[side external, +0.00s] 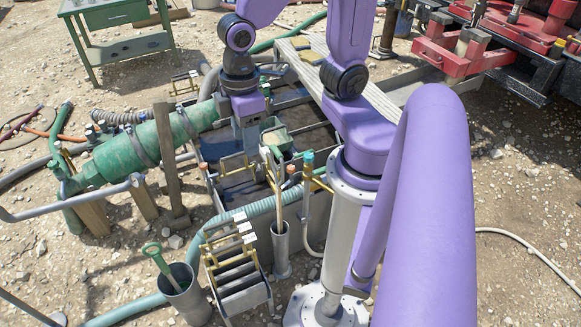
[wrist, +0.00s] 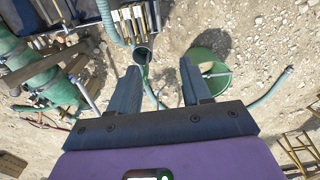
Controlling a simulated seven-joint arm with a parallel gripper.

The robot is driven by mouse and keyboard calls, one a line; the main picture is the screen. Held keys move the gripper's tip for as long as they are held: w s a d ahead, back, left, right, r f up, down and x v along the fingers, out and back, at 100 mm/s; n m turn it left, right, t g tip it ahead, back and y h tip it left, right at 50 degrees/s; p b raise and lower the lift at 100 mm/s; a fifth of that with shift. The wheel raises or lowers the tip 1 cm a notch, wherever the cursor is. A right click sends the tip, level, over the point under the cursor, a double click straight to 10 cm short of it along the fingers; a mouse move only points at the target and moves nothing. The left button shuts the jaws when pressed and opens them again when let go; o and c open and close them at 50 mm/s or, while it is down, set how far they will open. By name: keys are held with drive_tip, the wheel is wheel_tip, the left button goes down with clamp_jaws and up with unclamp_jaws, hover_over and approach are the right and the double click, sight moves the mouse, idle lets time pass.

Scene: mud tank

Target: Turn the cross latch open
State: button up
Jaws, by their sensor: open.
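I cannot make out the cross latch for certain in either view; it may be hidden or too small. My gripper (side external: 250,143) hangs from the purple arm over the tank area in the side external view, and the parts below it are crowded. In the wrist view my gripper (wrist: 161,68) shows two dark fingers spread apart with nothing between them. A round green container (wrist: 222,84) lies beyond the right finger. No contact with anything is visible.
A large green cylinder (side external: 130,157) lies left of my gripper. A brass-framed grey rack (side external: 243,285), a grey bucket (side external: 190,302) with a green scoop (side external: 160,260) and a ribbed hose (side external: 262,207) stand in front. A green table (side external: 120,15) is at the back left. Gravel lies open at left.

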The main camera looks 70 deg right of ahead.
drive_tip(key=w+d+f+m, duration=0.3)
drive_tip(key=w+d, duration=0.1)
drive_tip(key=w, duration=0.2)
drive_tip(key=w+d+f+m, duration=0.3)
drive_tip(key=w+d+f, duration=0.1)
drive_tip(key=w, duration=0.3)
drive_tip(key=w+d+f+m, duration=0.4)
drive_tip(key=d+f, duration=0.3)
drive_tip(key=d, duration=0.5)
drive_tip(key=m, duration=0.8)
hover_over(291, 167)
wheel_tip(291, 167, down, 18)
wheel_tip(291, 167, down, 17)
drive_tip(key=shift+r, duration=0.1)
drive_tip(key=c, duration=0.8)
